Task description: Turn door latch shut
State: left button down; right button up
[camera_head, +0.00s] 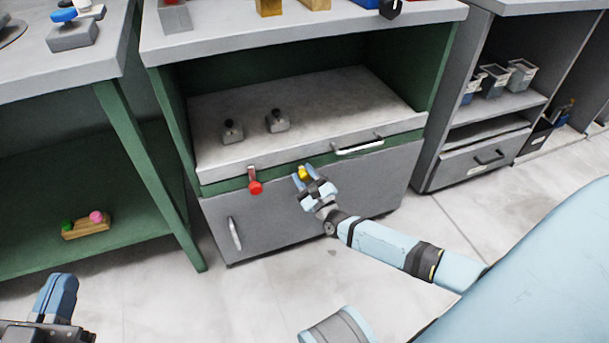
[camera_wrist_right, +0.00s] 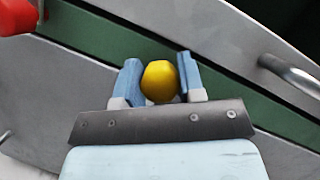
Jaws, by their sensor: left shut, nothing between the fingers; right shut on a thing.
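A grey cabinet door (camera_head: 330,205) is closed below a green rail (camera_head: 222,187). A red latch knob (camera_head: 255,187) hangs down on the left of the rail; it also shows at the top left of the right wrist view (camera_wrist_right: 17,16). A yellow latch knob (camera_head: 302,173) sits right of it. My right gripper (camera_head: 301,178) is shut on the yellow knob (camera_wrist_right: 159,81), with one blue finger on each side. The rest of that latch is hidden. My left gripper (camera_head: 58,292) is shut and empty at the bottom left, away from the cabinet.
A vertical door handle (camera_head: 235,233) is on the door's left side. Two small weights (camera_head: 277,121) stand on the slab above. The floor in front is clear.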

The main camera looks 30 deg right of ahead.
pick_arm(q)
jog(key=shift+w, duration=0.1)
dwell(0.3)
pick_arm(e)
jog(key=o, duration=0.9)
jog(key=shift+s, duration=0.35)
pick_arm(q)
jog(key=n+p, duration=0.1)
jog(key=p, duration=0.1)
jog(key=s+d+n+g+p, duration=0.1)
jog(key=shift+s+f+n+y+p, duration=0.2)
jog(key=shift+s+n+y+p, duration=0.1)
jog(key=shift+y+p, duration=0.1)
pick_arm(e)
jog(key=v, duration=1.3)
jog(key=shift+f, duration=0.1)
pick_arm(q)
jog(key=shift+f, duration=0.15)
